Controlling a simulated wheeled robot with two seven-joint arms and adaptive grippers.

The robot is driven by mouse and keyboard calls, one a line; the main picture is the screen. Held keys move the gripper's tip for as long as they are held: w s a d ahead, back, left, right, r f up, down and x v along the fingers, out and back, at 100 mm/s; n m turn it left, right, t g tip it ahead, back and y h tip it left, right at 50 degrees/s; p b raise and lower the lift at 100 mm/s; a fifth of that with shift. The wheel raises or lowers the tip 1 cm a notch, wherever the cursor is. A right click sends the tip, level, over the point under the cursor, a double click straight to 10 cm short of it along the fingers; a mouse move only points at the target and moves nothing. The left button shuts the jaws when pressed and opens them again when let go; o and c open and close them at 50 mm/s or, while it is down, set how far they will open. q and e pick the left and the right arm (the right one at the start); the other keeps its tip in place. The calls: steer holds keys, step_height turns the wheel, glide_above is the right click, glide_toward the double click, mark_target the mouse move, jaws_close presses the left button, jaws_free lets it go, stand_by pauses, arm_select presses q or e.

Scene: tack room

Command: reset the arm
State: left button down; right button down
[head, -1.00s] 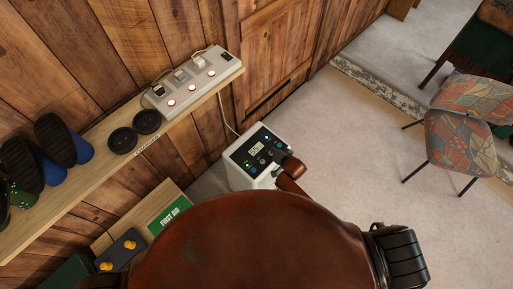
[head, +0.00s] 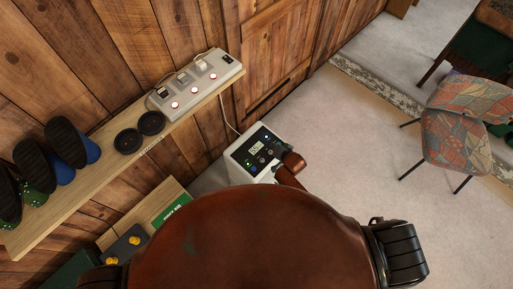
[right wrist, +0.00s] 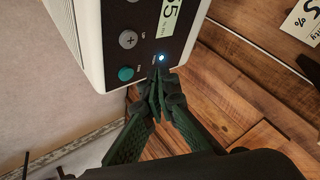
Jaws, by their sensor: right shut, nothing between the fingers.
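My right gripper (right wrist: 160,78) is shut and empty in the right wrist view, its dark green fingertips together just below a lit blue light on a panel. The panel belongs to a white device (right wrist: 92,45) with a display, a plus button and a teal button. I cannot tell whether the fingertips touch it. In the head view the device (head: 240,172) stands on the floor by the wooden wall, and my brown right arm (head: 291,165) reaches to its right side. The right fingers are hard to make out there. My left gripper is not in view.
A green first aid box (head: 172,212) and a box with yellow knobs (head: 126,243) are below. A patterned chair (head: 458,138) stands right; open floor lies between.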

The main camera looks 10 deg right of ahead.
stand_by(0.3)
steer(key=s+d+r+n+g+h, duration=0.1)
steer(key=s+d+r+n+g, duration=0.1)
steer(key=s+d+r, duration=0.65)
steer(key=s+d+r+n+g+h, duration=0.1)
steer(key=s+d+r+n+g, duration=0.15)
steer(key=s, duration=1.15)
steer(key=s+d+r+n+g+h, duration=0.1)
steer(key=s+d+r+n, duration=0.1)
steer(key=s+d+r, duration=0.65)
steer(key=s+a+f+b, duration=0.1)
steer(key=f+b, duration=0.2)
steer(key=f, duration=1.1)
steer(key=s+a+f+g+b, duration=0.1)
steer(key=f+b, duration=0.2)
steer(key=f, duration=1.1)
steer(key=s+a+f+b, duration=0.1)
steer(key=a+f+b, duration=0.15)
steer(key=f, duration=1.15)
steer(key=s+f+b, duration=0.4)
steer(key=s+f, duration=0.6)
steer(key=f, duration=0.2)
steer(key=s+f+n+g+b, duration=0.1)
steer(key=s+f+b, duration=0.2)
steer(key=s+f, duration=0.7)
step_height(320, 180, down, 3)
steer(key=shift+d+r+y+b, duration=0.1)
steer(key=shift+d+y+b, duration=0.25)
steer(key=shift+d, duration=0.1)
steer(key=shift+g, duration=0.25)
